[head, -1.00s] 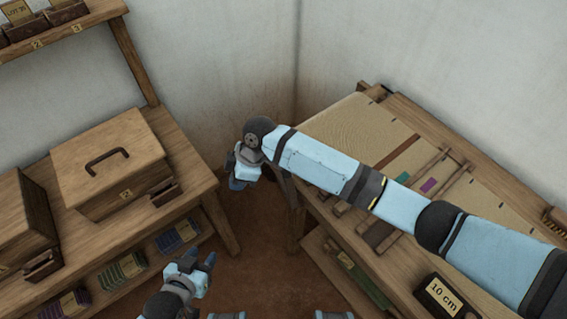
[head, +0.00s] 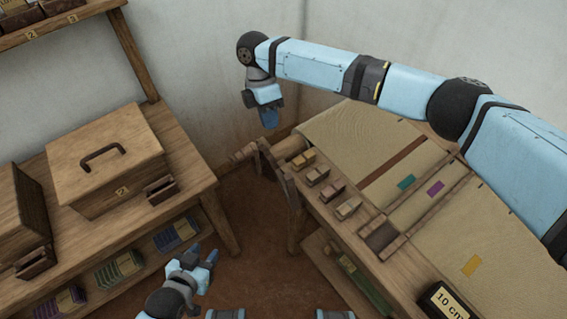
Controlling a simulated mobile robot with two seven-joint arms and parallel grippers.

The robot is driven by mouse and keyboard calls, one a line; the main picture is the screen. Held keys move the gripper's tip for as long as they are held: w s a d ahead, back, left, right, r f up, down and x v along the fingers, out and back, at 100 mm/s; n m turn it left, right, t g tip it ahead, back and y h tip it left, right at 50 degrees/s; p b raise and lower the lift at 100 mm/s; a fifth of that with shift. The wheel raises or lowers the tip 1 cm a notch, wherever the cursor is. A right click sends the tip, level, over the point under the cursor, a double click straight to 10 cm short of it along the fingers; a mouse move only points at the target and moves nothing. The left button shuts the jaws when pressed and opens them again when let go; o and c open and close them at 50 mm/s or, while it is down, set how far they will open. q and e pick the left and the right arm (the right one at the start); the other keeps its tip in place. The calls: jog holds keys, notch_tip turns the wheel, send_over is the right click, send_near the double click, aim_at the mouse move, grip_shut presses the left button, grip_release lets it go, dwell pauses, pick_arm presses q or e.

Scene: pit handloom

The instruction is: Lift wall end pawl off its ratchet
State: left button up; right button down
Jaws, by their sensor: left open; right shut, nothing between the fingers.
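The loom table (head: 345,241) stands at the right with its cloth (head: 345,135) on top. At its end near the wall corner, a wooden beam end (head: 243,153) sticks out beside dark upright parts (head: 287,186). The pawl and ratchet seem to be in this cluster, but they are too small and dark to tell apart. My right gripper (head: 270,125) is shut and empty, above that end and apart from it. My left gripper (head: 203,256) is open and empty, low between the loom and the left bench.
A left bench (head: 190,178) carries a lidded wooden box (head: 105,150) with a dark handle. Several small wooden blocks (head: 332,191) lie along the loom's near edge. A "10 cm" sign (head: 445,300) stands at lower right. The floor between bench and loom is open.

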jog(key=p, duration=0.3)
send_near(292, 192)
notch_tip(292, 192, down, 4)
jog(key=w, duration=0.2)
jog(key=shift+s+a+f, duration=0.15)
jog(key=shift+s+a, duration=0.1)
jog(key=shift+a, duration=0.05)
